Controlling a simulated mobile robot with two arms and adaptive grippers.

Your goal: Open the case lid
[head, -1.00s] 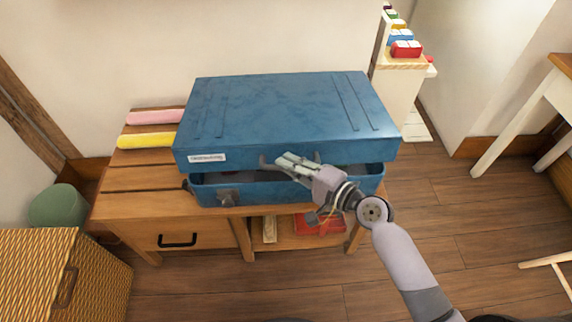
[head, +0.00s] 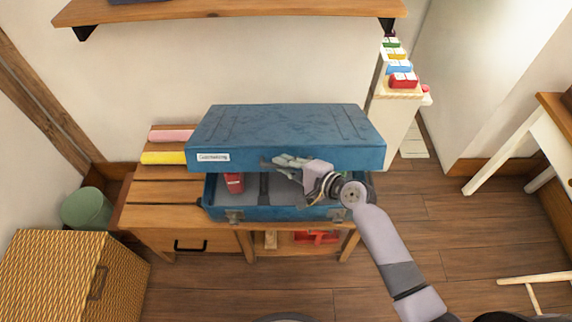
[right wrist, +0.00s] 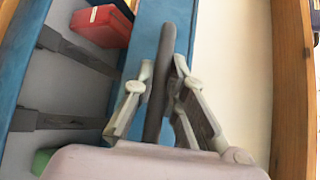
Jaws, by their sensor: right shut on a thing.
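The blue case stands on a wooden bench, its lid (head: 290,122) partly raised above the base (head: 275,213). A gap at the front shows the grey inside. My right gripper (head: 280,162) is at the lid's front edge, shut on the dark lid handle (right wrist: 160,85), which runs between its fingers in the right wrist view. A red item (head: 234,183) lies inside the case; a red box also shows in the right wrist view (right wrist: 100,26). My left gripper is not in view.
A pink roll (head: 172,135) and a yellow roll (head: 163,157) lie left of the case. A wall shelf (head: 230,12) hangs above and behind it. A woven basket (head: 60,275) stands front left. A narrow stand with coloured blocks (head: 398,95) is at the right.

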